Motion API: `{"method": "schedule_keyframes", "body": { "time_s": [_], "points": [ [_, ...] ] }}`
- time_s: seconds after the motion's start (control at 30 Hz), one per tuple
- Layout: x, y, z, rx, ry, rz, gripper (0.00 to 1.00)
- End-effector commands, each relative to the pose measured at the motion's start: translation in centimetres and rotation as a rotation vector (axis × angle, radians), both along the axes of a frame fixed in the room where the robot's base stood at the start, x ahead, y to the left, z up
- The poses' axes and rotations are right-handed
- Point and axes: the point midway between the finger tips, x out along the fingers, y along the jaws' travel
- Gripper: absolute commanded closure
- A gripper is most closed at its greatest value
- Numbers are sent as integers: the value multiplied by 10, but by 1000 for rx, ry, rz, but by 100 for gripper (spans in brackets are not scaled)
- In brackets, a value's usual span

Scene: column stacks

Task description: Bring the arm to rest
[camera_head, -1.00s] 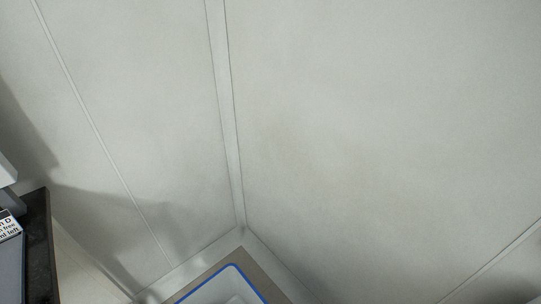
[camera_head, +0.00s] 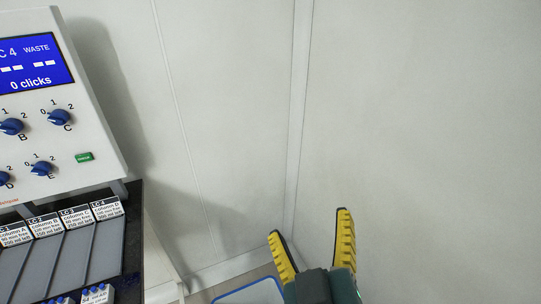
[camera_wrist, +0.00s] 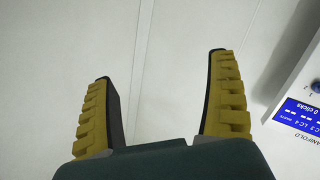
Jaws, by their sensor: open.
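My gripper (camera_head: 313,240) is at the lower middle right of the head view, fingers pointing up in front of the bare wall corner. Its two yellow ribbed fingers are spread wide with nothing between them. In the wrist view my gripper (camera_wrist: 160,100) also shows open and empty, with the pale wall behind it. It touches nothing that I can see. The rest of my arm is mostly out of view.
A white control panel (camera_head: 85,110) with a blue screen and several knobs stands at left. Below it, a dark bench (camera_head: 133,220) carries grey labelled lanes (camera_head: 70,255). A blue-rimmed tray (camera_head: 245,289) lies low at the bottom. Pale walls (camera_head: 430,120) enclose the corner.

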Motion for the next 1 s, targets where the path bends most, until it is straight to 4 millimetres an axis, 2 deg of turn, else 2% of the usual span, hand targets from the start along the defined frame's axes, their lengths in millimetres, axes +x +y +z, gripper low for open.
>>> {"method": "schedule_keyframes", "body": {
  "time_s": [0.03, 0.1, 0.17, 0.2, 0.23, 0.3, 0.47, 0.9, 1.0],
  "points": [
    [-10, 0, 39, 68, -115, -7, 11],
    [-30, -3, 80, 195, -277, -6, 11],
    [-50, -5, 111, 346, -416, 16, 11],
    [-52, -6, 120, 454, -456, 39, 11],
    [-51, -6, 144, 461, -449, 38, 11],
    [-50, -6, 175, 454, -444, 36, 11],
    [-50, -6, 236, 454, -440, 35, 11],
    [-49, -6, 430, 459, -437, 35, 11],
    [-49, -6, 468, 461, -435, 35, 11]
  ]
}}
